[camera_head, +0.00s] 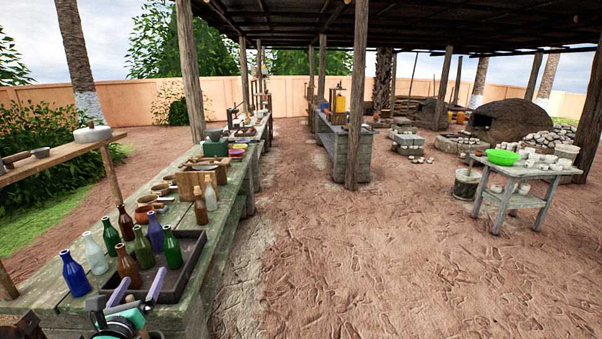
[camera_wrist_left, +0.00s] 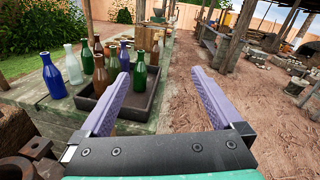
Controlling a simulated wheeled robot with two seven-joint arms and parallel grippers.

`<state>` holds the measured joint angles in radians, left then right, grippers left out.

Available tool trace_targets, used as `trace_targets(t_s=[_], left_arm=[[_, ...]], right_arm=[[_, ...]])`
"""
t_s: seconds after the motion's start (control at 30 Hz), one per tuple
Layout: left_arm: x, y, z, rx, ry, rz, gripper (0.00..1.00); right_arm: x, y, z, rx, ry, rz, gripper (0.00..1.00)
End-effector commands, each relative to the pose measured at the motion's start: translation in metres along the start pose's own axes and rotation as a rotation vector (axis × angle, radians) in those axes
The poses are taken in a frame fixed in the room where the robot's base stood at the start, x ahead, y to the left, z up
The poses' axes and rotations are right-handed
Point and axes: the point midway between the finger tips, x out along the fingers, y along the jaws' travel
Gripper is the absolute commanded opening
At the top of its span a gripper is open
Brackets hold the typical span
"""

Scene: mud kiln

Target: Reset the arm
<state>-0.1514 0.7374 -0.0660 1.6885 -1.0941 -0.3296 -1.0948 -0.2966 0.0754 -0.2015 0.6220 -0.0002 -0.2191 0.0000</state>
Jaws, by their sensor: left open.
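My left gripper (camera_head: 138,291) is low at the left of the head view, at the near end of the long wooden table (camera_head: 222,215). In the left wrist view its two purple fingers (camera_wrist_left: 160,98) are spread wide with nothing between them. Beyond the fingers stand several bottles, among them a blue bottle (camera_head: 75,274), a clear bottle (camera_head: 95,254) and a green bottle (camera_head: 172,248). Some of them stand in a dark tray (camera_head: 191,276). The gripper looks apart from the bottles. My right gripper is not in view.
A shelf (camera_head: 60,157) with a white pot (camera_head: 92,133) juts in at the left. Farther along the table are brown pots (camera_head: 147,204) and a wooden box (camera_head: 193,184). A small table (camera_head: 520,171) with a green bowl (camera_head: 502,157) stands at the right. The dirt ground between is open.

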Motion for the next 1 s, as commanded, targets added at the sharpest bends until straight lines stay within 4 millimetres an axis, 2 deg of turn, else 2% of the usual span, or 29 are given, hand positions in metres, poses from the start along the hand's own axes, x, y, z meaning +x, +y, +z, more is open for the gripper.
trace_targets(t_s=[0.03,0.2,0.47,0.6,0.77,0.97,1.0], left_arm=[[0.015,-0.002,0.020,-0.056,-0.051,0.017,1.00],[0.060,-0.021,0.080,-0.234,-0.186,0.039,1.00],[0.103,-0.076,0.167,-0.457,-0.316,-0.009,1.00],[0.111,-0.065,0.147,-0.961,-0.219,-0.079,1.00],[0.120,-0.062,0.126,-1.592,-0.089,-0.146,1.00],[0.129,-0.067,0.099,-2.485,0.137,-0.183,1.00],[0.130,-0.066,0.082,-2.605,0.173,-0.150,1.00]], right_arm=[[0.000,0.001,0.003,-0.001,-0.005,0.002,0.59],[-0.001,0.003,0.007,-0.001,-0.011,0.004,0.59],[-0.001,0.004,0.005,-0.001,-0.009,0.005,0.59],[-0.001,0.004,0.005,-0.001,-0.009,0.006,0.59],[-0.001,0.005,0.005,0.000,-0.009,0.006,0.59],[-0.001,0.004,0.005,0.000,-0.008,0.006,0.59],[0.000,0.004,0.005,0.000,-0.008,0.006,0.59]])
